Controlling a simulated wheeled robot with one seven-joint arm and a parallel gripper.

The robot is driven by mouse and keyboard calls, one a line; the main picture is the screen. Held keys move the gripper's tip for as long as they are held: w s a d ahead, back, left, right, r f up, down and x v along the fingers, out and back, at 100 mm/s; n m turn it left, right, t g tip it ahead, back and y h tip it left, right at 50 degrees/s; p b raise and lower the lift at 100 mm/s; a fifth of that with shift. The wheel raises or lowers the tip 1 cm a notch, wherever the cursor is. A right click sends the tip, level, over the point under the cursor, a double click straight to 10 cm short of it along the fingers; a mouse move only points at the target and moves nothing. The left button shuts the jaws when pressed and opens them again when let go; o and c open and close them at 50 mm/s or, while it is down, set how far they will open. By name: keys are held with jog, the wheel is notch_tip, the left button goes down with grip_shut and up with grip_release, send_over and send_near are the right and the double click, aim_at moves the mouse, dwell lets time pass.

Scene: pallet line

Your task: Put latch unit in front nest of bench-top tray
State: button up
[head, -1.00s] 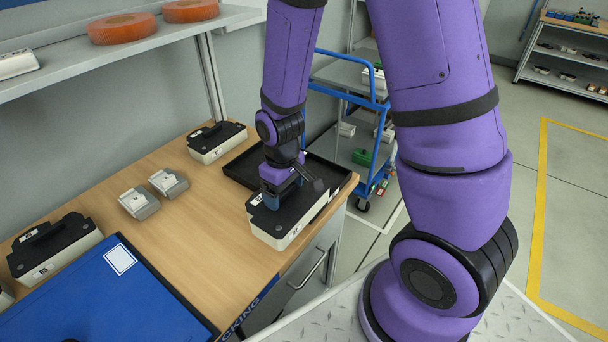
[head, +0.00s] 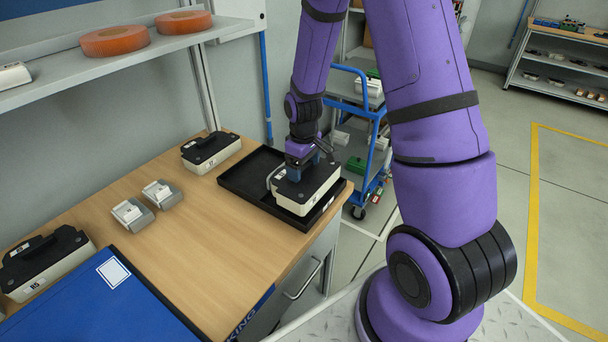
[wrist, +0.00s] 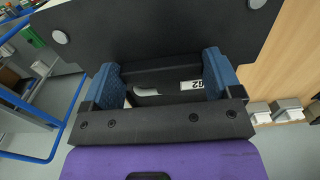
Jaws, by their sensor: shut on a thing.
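My gripper (head: 302,170) is shut on the raised grip of a cream unit with a black top (head: 322,194), which I take for the latch unit. In the wrist view my gripper's blue fingers (wrist: 168,85) stand either side of the black grip, beside a white label reading 62. The black bench-top tray (head: 238,181) lies at the bench's right end. The unit is level over the tray's front part; I cannot tell whether it touches the tray floor. A curved grey piece shows at the unit's left. The tray's back part is empty; the unit hides the front nest.
A similar unit (head: 211,151) stands behind the tray, another (head: 45,262) at far left. Two small grey boxes (head: 162,194) stand on the wooden bench (head: 200,240) by a blue panel (head: 110,305). A blue trolley (head: 362,150) stands beyond the bench. A shelf (head: 150,55) overhangs it.

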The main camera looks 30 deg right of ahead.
aim_at(304, 167)
jog(key=shift+w+d+f, duration=0.1)
jog(key=shift+f, duration=1.65)
jog(key=o, duration=1.2)
jog(key=shift+f, duration=0.1)
